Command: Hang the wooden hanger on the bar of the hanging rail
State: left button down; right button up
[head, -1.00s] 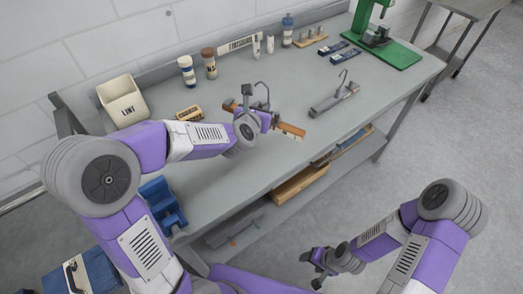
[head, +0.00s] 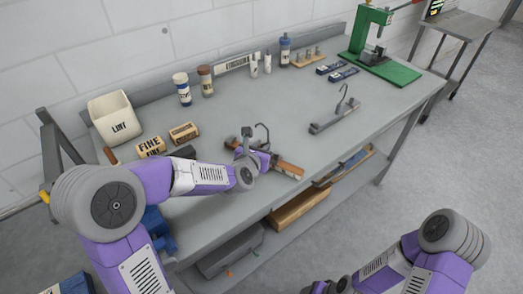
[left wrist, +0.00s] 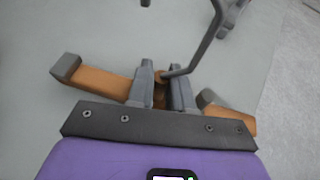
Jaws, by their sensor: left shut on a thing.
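The wooden hanger (head: 285,168) is brown with grey end pieces and a thin grey hook (head: 264,130). My left gripper (head: 258,155) is shut on its middle and holds it over the workbench. In the left wrist view the fingers (left wrist: 160,88) grip the hanger (left wrist: 100,82) beside the hook's base, and the hook reaches up and away.
A grey hanger-like piece with a hook (head: 335,115) lies on the workbench (head: 230,118). The lint box (head: 114,118), small boxes (head: 183,132) and bottles (head: 183,88) stand at the back left. A green press (head: 378,65) stands at the far right. The bench's middle is mostly clear.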

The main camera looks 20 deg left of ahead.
pick_arm(q)
jog(key=c, duration=1)
grip_release()
jog(key=p+v, duration=0.1)
jog(key=v, duration=1.1)
jog(key=shift+s, duration=0.1)
